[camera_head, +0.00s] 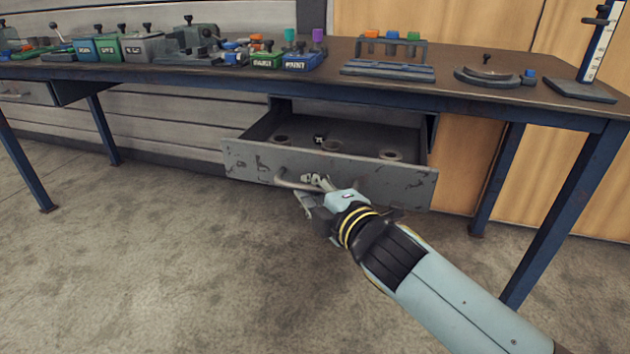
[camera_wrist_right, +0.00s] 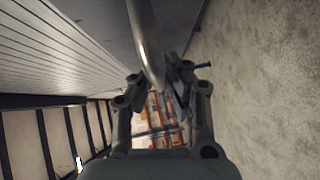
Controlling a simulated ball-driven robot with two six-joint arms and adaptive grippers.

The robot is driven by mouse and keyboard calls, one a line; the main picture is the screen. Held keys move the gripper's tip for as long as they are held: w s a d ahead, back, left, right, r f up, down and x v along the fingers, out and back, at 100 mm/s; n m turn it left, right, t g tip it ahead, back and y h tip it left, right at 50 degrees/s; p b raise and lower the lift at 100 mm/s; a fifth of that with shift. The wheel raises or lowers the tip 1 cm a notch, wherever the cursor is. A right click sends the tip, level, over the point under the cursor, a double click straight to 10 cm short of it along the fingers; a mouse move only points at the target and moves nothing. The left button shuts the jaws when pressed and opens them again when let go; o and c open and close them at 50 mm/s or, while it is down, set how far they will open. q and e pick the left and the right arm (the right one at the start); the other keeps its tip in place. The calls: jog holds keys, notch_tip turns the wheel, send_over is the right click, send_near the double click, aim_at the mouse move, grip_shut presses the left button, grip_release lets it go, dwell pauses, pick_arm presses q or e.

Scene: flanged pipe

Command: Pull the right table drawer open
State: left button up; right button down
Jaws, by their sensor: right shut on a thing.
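The right table drawer (camera_head: 400,184) is a worn grey metal drawer under the right half of the table (camera_head: 330,92). It stands open, pulled out from the table so that its inside shows. Several round items and a small dark piece lie on its floor. My right gripper (camera_head: 308,187) is at the drawer's front, shut on the bar handle (camera_head: 290,184). In the right wrist view the handle (camera_wrist_right: 146,45) runs down between the fingers of my right gripper (camera_wrist_right: 160,85). My left gripper is not in view.
The table top carries bins (camera_head: 105,48), a vise, a blue rack (camera_head: 388,70) and an upright gauge (camera_head: 597,45). A left drawer (camera_head: 28,92) is at the far left. Blue table legs (camera_head: 565,205) stand at the sides. The concrete floor (camera_head: 150,260) in front is clear.

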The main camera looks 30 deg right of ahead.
jog(key=shift+r, duration=0.2)
jog(key=c, duration=1.4)
grip_release()
jog(key=shift+f, duration=0.1)
jog(key=shift+s, duration=0.15)
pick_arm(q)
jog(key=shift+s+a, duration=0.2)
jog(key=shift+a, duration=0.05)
pick_arm(e)
jog(key=s, duration=0.3)
jog(key=s+r, duration=0.1)
jog(key=s, duration=0.3)
jog(key=s+a, duration=0.1)
jog(key=s, duration=0.3)
jog(key=shift+s+r, duration=0.25)
jog(key=shift+r, duration=0.05)
